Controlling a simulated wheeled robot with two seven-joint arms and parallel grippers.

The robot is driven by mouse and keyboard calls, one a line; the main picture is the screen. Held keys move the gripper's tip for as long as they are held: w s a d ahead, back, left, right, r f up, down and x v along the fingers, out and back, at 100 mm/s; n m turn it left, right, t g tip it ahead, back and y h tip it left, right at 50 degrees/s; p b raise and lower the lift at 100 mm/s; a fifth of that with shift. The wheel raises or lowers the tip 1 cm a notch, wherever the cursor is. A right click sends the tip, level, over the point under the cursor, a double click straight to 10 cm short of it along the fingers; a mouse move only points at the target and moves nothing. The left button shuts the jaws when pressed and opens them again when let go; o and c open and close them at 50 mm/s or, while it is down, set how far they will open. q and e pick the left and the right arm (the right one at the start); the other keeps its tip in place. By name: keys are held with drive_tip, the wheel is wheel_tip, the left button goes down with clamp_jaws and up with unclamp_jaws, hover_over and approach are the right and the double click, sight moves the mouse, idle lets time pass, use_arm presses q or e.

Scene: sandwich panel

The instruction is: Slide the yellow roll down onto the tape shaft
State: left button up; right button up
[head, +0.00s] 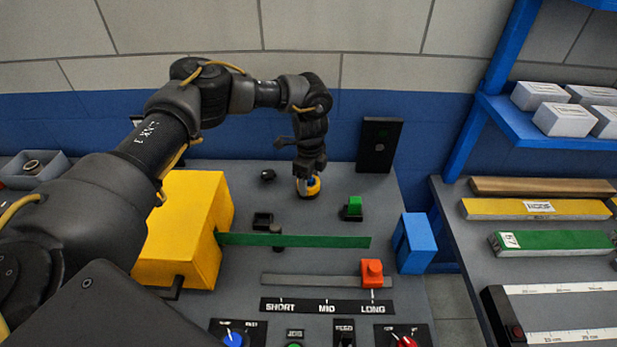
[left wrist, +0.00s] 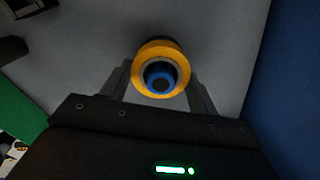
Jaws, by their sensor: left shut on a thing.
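The yellow roll (head: 314,187) is at the back of the grey bench, under my left gripper (head: 311,178). In the left wrist view the yellow roll (left wrist: 160,47) is a ring with a pale core, held between the two fingers of my left gripper (left wrist: 160,80). A blue round part with a dark centre, seemingly the tape shaft (left wrist: 160,76), shows inside the ring's hole. I cannot tell how far down the roll sits on it. The gripper hides much of the roll and shaft in the head view. My right gripper is not in view.
A yellow box (head: 180,230) with a green strip (head: 295,241) stands left on the bench. A green button (head: 354,206), an orange slider (head: 372,272) and a blue block (head: 413,243) are to the right. A black panel (head: 379,145) stands behind.

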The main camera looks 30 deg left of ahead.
use_arm(q)
drive_tip(key=shift+f, duration=0.4)
drive_tip(key=o, duration=1.1)
drive_tip(key=shift+r, duration=0.15)
wheel_tip(320, 180, up, 9)
drive_tip(key=p, duration=0.8)
drive_tip(key=shift+r, duration=0.2)
